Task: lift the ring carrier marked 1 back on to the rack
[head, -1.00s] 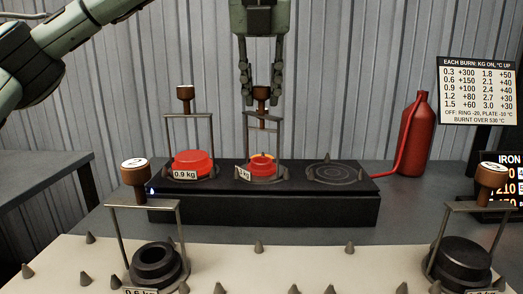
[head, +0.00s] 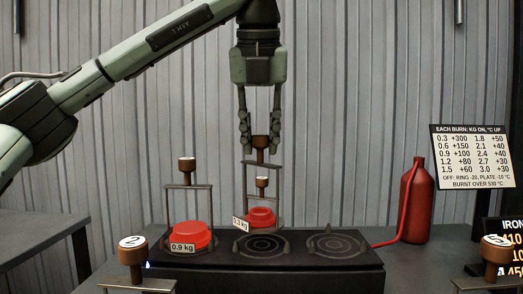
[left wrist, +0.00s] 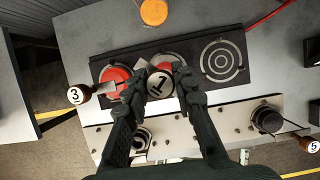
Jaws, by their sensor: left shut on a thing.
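My left gripper (head: 260,138) is shut on the brown knob (head: 260,143) of a ring carrier. In the left wrist view the white top of this knob (left wrist: 160,85) reads 1, between my fingers (left wrist: 160,82). The carrier's thin metal frame (head: 245,182) hangs upright with a red ring piece (head: 261,216) at its bottom, just above the middle burner (head: 261,246). A smaller brown knob (head: 262,182) shows inside the frame. The weight tag (head: 240,223) is too small to read surely. The rack (left wrist: 190,120), pale with dark cones, lies on the near side of the stove. My right gripper is not in view.
A carrier with a red mould (head: 188,235), tagged 0.9 kg, stands on the left burner. The right burner (head: 337,244) is empty. Carriers marked 2 (head: 131,242) and 5 (left wrist: 314,146) stand at the near side. A red bottle (head: 415,205) stands right of the stove.

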